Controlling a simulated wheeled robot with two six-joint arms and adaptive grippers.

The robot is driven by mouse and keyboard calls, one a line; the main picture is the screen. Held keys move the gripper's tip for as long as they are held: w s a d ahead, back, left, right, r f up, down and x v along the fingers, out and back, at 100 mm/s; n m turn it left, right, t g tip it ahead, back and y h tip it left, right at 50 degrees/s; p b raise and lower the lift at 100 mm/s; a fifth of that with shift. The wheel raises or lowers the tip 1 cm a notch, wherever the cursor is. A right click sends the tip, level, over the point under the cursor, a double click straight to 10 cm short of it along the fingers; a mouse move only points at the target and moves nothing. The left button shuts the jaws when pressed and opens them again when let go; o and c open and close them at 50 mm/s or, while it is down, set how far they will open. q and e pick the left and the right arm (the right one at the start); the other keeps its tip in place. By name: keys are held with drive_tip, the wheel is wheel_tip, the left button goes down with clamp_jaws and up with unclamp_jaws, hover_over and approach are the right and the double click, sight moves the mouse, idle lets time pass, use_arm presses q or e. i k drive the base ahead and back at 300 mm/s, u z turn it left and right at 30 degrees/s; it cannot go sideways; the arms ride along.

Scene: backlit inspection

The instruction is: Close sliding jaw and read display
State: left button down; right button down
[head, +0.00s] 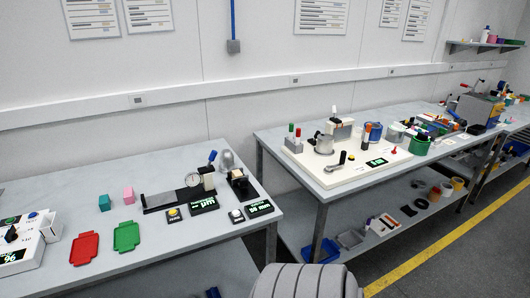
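A measuring fixture with a long black base (172,200) lies on the left table. A round dial gauge (193,180) and an upright pale block (208,181) stand at its right end, with a blue-tipped lever (212,157) above. I cannot tell which part is the sliding jaw or how wide its gap is. A black display (204,205) with green-white text sits in front of it, too small to read surely. A second display (260,209) lies to its right. Neither of my grippers is in view.
Another display (14,256) is at the far left. The right table (300,190) holds several instruments. A floor gap separates the tables.

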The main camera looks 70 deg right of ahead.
sight(242, 181)
drive_tip(key=z, duration=0.75)
drive_tip(key=i, duration=0.6)
drive_tip(key=z, duration=0.75)
